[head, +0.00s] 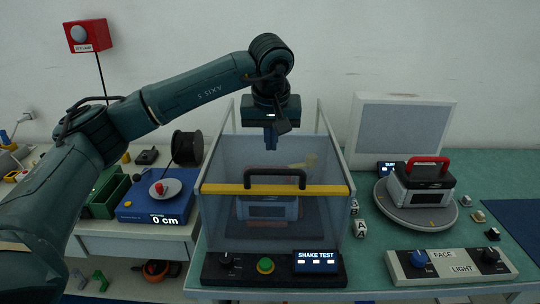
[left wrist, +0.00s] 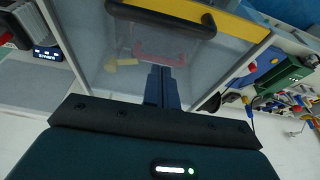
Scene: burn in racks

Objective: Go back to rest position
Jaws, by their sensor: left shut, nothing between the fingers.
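My left gripper (head: 270,142) is shut and empty, pointing down above the back part of the clear shake-test box. In the left wrist view its closed fingers (left wrist: 162,86) show against the clear panel. The shake-test box (head: 325,215) has clear walls and a yellow front bar (head: 225,189) with a black handle (head: 275,173). A grey device (head: 267,209) stands inside, seen through the front wall. A blurred red shape (left wrist: 160,52) shows through the panel in the left wrist view. My right gripper is in neither view.
A device with a red handle (head: 431,161) stands on a round turntable (head: 400,214) at right, before a grey panel (head: 400,130). A face/light control box (head: 450,265) lies in front. A blue 0 cm unit (head: 155,206) and cable spool (head: 187,147) are at left.

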